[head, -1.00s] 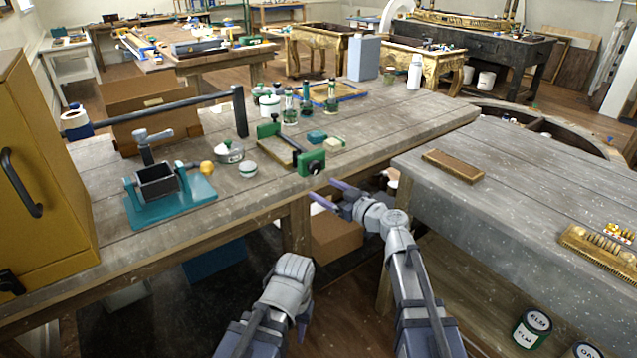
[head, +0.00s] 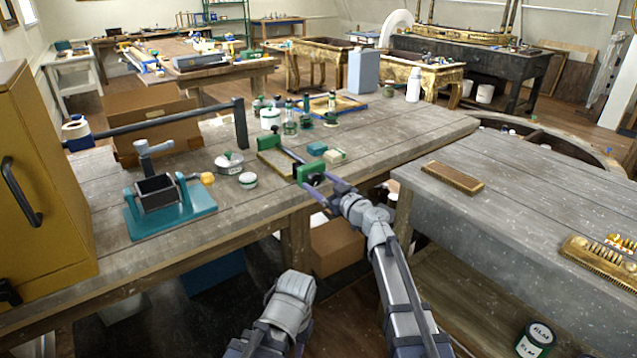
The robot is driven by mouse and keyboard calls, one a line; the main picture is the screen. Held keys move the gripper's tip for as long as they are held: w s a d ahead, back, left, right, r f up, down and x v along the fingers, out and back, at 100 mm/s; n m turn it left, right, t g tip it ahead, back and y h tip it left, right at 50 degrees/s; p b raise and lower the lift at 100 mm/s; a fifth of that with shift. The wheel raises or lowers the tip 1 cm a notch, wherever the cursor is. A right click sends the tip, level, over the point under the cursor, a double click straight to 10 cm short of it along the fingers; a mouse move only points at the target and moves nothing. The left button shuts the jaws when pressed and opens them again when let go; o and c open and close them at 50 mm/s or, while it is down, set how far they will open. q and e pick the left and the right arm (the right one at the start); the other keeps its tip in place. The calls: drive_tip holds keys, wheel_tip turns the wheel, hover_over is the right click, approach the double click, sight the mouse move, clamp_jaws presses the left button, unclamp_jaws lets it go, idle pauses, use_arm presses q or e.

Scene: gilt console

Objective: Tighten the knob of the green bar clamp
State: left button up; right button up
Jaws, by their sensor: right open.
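The green bar clamp (head: 309,172) lies on the wooden bench near its front edge, its dark bar running back and to the left beside a flat wooden piece. Its dark knob (head: 315,180) faces the front edge, partly covered by my gripper. My right gripper (head: 316,184) is open, with its purple fingers reaching up to the knob, one on each side as far as I can see. Whether they touch it I cannot tell.
A grey bench (head: 510,210) stands to the right, across a gap.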

drive_tip(key=shift+w+a, duration=0.3)
drive_tip(key=shift+w, duration=0.1)
clamp_jaws()
idle(0.4)
